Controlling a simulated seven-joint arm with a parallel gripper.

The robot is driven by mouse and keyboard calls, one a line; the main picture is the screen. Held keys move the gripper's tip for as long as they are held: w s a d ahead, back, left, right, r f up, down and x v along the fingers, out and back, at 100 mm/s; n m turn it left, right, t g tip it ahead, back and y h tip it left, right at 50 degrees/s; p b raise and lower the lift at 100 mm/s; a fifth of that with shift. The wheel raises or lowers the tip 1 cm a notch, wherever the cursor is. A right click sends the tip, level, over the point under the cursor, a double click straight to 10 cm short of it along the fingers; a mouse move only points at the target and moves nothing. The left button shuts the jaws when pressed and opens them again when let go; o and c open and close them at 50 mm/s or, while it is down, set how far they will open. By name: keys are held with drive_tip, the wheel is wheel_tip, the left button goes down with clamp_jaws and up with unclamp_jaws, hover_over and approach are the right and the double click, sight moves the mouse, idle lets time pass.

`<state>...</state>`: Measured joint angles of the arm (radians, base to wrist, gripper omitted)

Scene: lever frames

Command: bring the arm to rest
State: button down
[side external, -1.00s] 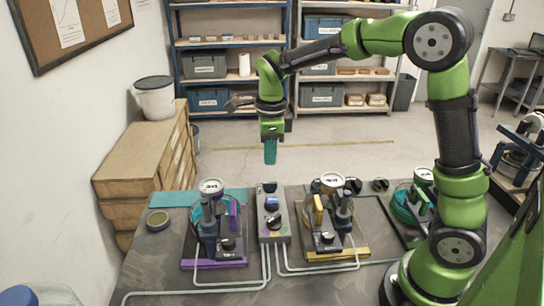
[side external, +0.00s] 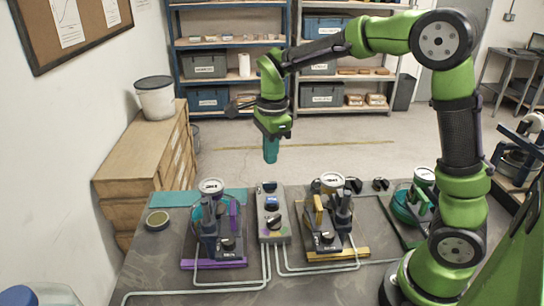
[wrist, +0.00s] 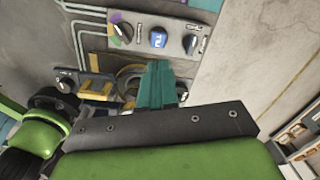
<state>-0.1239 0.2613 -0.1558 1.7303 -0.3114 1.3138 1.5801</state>
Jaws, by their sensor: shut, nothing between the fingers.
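My gripper (side external: 270,150) hangs from the green arm, pointing down, in the air above the back part of the table in the side view. Its teal fingers are shut together with nothing between them. In the wrist view the teal fingers (wrist: 158,85) show in the middle, in front of part of a lever frame. The gripper is apart from every frame and from the table.
On the table (side external: 150,270) stand a purple-based lever frame (side external: 213,264), a grey control box (side external: 272,230) with knobs, a yellow-based lever frame (side external: 340,254) and a green-based one (side external: 405,230). Pipes run across the front.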

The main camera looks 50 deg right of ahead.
drive_tip(key=s+a+r+n+t+y, duration=0.1)
drive_tip(key=s+r+n+t, duration=0.2)
drive_tip(key=s+n, duration=0.5)
drive_tip(key=s+a+r+n+t+y, duration=0.1)
drive_tip(key=s+a+r+n+t, duration=0.1)
drive_tip(key=s+n, duration=0.7)
drive_tip(key=shift+s+a+r+n+t, duration=0.15)
drive_tip(key=shift+a+r+n+t, duration=0.05)
drive_tip(key=shift+r+n+t, duration=0.7)
